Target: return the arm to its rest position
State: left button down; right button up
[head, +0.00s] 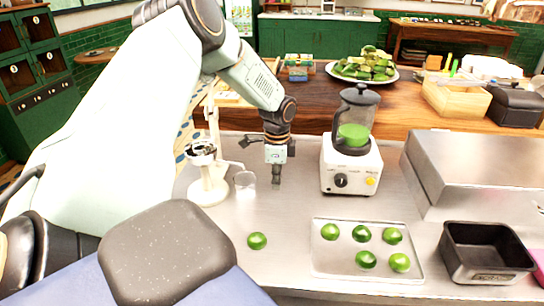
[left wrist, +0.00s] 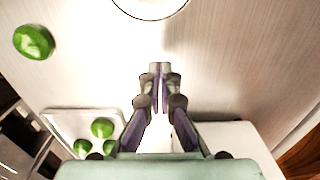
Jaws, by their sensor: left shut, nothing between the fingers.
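My left arm (head: 130,110) comes in from the left and reaches over the steel counter. My left gripper (head: 276,184) points down, shut and empty, above the counter between a clear glass (head: 245,182) and the blender (head: 350,160). In the left wrist view my left gripper (left wrist: 158,72) shows its fingertips together with nothing between them. My right gripper is in neither view.
A white stand press (head: 207,180) is left of the glass. One lime (head: 257,240) lies on the counter; several limes sit on a tray (head: 320,268). A black tin (head: 480,265) and steel box (head: 470,165) stand right. A plate (head: 332,72) of green pieces is behind.

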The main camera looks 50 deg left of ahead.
pick_arm(q)
notch_tip(320, 180, up, 7)
jog(key=shift+s, duration=0.3)
